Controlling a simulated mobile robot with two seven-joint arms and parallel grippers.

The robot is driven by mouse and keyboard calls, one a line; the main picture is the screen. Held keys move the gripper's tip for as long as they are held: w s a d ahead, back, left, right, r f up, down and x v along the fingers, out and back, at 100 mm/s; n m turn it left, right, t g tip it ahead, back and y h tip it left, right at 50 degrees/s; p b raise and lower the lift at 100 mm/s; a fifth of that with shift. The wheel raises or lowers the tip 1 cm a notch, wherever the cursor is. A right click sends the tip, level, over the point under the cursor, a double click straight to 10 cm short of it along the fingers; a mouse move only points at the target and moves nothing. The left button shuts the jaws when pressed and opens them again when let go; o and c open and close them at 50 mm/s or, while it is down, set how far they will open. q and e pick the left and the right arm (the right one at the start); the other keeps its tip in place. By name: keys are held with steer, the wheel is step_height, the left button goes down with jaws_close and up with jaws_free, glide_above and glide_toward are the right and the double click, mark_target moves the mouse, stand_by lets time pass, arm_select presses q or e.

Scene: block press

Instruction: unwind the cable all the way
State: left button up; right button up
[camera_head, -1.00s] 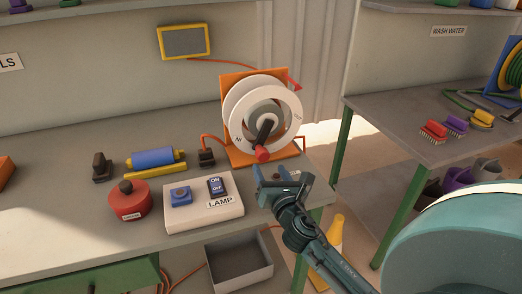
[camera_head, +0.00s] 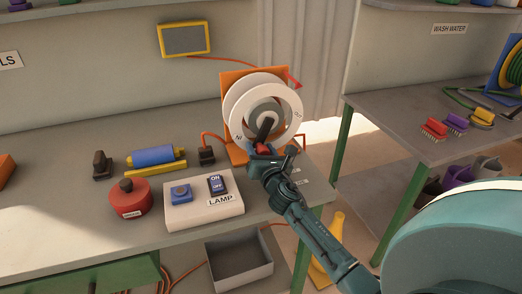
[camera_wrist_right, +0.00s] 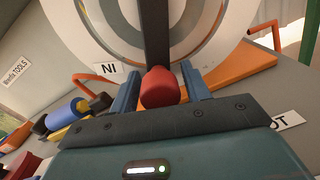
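The white cable reel (camera_head: 290,95) stands upright on an orange stand (camera_head: 236,84) on the bench. Its black crank arm (camera_head: 265,130) points down and ends in a red knob (camera_head: 263,148). The knob also shows in the right wrist view (camera_wrist_right: 160,88). My right gripper (camera_head: 264,155) is at the knob, one blue finger on each side. The fingers look apart with narrow gaps beside the knob; firm contact is not clear. My left gripper is not in view.
A lamp switch box (camera_head: 202,211), a red round device (camera_head: 131,199) and a blue roller (camera_head: 153,157) stand left of the reel. A grey bin (camera_head: 240,262) sits below the bench. A second table (camera_head: 415,125) with brushes stands at the right.

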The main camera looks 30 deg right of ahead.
mark_target(277, 139)
jaws_close()
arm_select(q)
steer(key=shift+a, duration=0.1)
arm_select(e)
steer(key=shift+d+f, duration=0.1)
stand_by(0.3)
steer(key=n, duration=0.1)
steer(key=d+n, duration=0.1)
steer(key=shift+s+d+f+n, duration=0.2)
steer(key=shift+s+d+n, duration=0.1)
steer(key=shift+n, duration=0.1)
steer(key=n, duration=0.1)
steer(key=d+n+p, duration=0.1)
steer(key=shift+s+d+n, duration=0.1)
steer(key=shift+d+n, duration=0.2)
steer(key=shift+s+d+n, duration=0.15)
steer(key=shift+d+n, duration=0.3)
steer(key=shift+n, duration=0.25)
steer(key=shift+d+r+n+p, duration=0.1)
steer(key=shift+d+n+p, duration=0.3)
steer(key=shift+n, duration=0.2)
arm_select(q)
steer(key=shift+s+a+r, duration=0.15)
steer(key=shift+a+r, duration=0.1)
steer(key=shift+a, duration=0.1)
arm_select(e)
steer(key=shift+s+d+r+n, duration=0.15)
steer(key=shift+d+n, duration=0.15)
steer(key=shift+n, duration=0.3)
steer(key=shift+d, duration=0.1)
